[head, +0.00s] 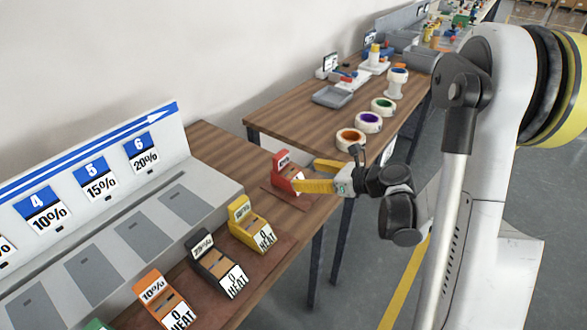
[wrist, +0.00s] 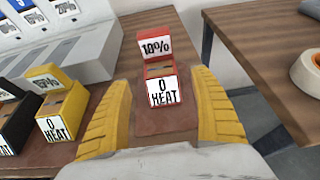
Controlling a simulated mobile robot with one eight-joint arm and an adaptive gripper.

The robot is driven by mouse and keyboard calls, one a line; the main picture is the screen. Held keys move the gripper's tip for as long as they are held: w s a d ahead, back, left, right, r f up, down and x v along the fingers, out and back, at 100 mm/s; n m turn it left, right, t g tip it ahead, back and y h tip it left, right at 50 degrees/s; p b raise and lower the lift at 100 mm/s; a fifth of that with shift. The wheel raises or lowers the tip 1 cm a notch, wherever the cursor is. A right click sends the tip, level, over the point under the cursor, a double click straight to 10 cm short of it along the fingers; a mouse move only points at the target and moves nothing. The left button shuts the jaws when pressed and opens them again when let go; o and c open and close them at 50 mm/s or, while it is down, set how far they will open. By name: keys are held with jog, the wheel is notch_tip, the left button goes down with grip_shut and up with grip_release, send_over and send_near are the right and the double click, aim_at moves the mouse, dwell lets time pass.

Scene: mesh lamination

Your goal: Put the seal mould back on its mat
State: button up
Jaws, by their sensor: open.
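A red block (head: 287,172), labelled "10%" and "0 HEAT" in the wrist view (wrist: 160,68), stands upright on a small reddish-brown mat (wrist: 150,122) near the table's end. I take it for the seal mould; no label names it so. My gripper (head: 309,175) is open, its yellow fingers on either side of the block. In the wrist view a gap shows between the block and each finger. The near finger hides part of the block in the head view.
Yellow (head: 251,223), black (head: 215,263) and orange (head: 165,300) blocks stand in a row to the left on a brown strip. A grey stepped panel (head: 125,220) lies behind them. A second table (head: 300,103) with tape rolls stands beyond a gap.

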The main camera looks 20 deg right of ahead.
jog(key=shift+v, duration=1.2)
jog(key=shift+s+r, duration=0.15)
jog(key=s+a+r+n+g+h, duration=0.1)
jog(key=s+a+r+n+h, duration=0.1)
jog(key=s+n, duration=0.5)
jog(key=s+a+r+n+g+h, duration=0.1)
jog(key=s+a+r+n+h, duration=0.1)
jog(key=s+n, duration=0.5)
jog(key=s+a+r+n+g+h, duration=0.1)
jog(key=s+r+n+h, duration=0.3)
jog(key=n, duration=1)
jog(key=s+a, duration=0.1)
jog(key=s, duration=0.2)
jog(key=shift+a+r+n+g, duration=0.15)
jog(key=shift+r+n+g, duration=0.05)
jog(key=shift+n+g, duration=0.2)
jog(key=shift+w, duration=0.1)
